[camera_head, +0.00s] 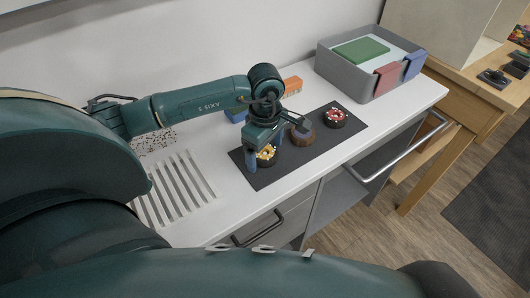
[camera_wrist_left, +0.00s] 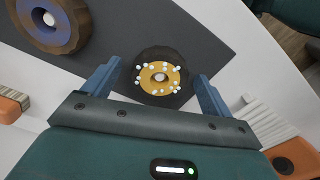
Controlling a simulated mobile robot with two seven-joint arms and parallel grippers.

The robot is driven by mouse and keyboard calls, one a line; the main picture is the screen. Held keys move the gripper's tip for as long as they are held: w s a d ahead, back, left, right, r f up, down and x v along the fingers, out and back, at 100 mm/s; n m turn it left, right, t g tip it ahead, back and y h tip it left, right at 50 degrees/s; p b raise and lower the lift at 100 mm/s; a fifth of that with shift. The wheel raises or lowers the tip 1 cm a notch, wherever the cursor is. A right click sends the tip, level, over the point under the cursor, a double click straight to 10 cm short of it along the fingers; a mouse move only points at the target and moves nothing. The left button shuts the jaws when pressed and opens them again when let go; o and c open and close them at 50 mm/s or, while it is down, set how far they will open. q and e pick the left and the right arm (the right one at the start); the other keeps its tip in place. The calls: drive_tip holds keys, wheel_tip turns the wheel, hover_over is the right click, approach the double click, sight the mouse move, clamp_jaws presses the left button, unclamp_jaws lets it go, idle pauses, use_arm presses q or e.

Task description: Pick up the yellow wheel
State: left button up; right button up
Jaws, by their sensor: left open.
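The yellow wheel (camera_head: 266,156) has a dark tyre and a yellow hub with white dots. It lies flat on a dark mat (camera_head: 265,178) near the mat's left end. In the left wrist view the yellow wheel (camera_wrist_left: 160,79) sits between the two blue fingers of my left gripper (camera_wrist_left: 158,88), with a gap on each side. In the head view my left gripper (camera_head: 266,150) is over the wheel, open and empty, and partly covers it. I cannot tell the exact finger height. My right gripper is not in view.
A wheel with a blue-purple hub (camera_wrist_left: 48,20) lies beside it, also in the head view (camera_head: 302,136). A red-hubbed wheel (camera_head: 335,116) is farther right on the mat. A grey bin (camera_head: 340,75) stands at the back right; a slatted white rack (camera_head: 178,190) lies left.

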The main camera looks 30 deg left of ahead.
use_arm(q)
drive_tip(key=c, duration=1.1)
drive_tip(key=shift+o, duration=0.2)
drive_tip(key=shift+r, duration=0.15)
